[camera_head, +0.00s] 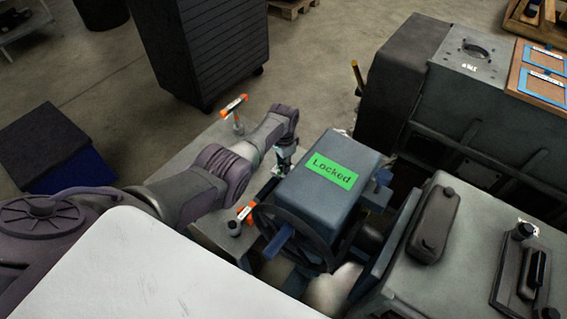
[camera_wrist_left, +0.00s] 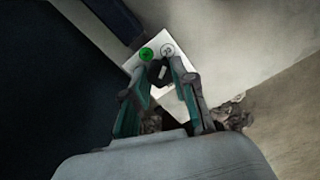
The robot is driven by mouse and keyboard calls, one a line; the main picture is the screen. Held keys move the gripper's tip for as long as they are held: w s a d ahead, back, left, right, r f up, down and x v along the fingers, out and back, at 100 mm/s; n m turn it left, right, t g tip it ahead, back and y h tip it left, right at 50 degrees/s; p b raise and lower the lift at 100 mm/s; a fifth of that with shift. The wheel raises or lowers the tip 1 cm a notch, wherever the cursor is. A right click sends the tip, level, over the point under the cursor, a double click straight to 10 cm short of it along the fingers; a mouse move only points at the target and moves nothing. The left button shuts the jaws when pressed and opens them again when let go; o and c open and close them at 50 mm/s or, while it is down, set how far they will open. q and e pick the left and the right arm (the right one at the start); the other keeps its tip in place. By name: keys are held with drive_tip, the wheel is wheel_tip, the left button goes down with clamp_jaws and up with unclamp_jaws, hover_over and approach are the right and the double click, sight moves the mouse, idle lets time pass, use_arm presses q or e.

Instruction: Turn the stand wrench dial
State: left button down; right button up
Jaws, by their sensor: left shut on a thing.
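The stand is a blue-grey box (camera_head: 322,185) with a green label (camera_head: 333,172) reading "Locked" on its top. My left gripper (camera_head: 282,160) is beside the far left side of the box, fingers pointing down. In the left wrist view, my left gripper (camera_wrist_left: 159,78) is shut on a small dark dial (camera_wrist_left: 157,70), with a finger on either side. The dial sits on a white plate (camera_wrist_left: 170,40) that bears a green round mark (camera_wrist_left: 146,54) and a pale round mark (camera_wrist_left: 168,50). In the head view the gripper hides the dial. My right gripper is not in view.
A dark handwheel (camera_head: 290,235) is on the box's near side. A grey bench (camera_head: 195,150) with orange-ended tools lies behind my left arm. Large engine blocks (camera_head: 470,215) stand close on the right.

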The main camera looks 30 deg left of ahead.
use_arm(q)
drive_tip(key=c, duration=0.9)
unclamp_jaws()
drive_tip(key=shift+r, duration=0.1)
wheel_tip(320, 180, up, 12)
drive_tip(key=shift+f, duration=0.1)
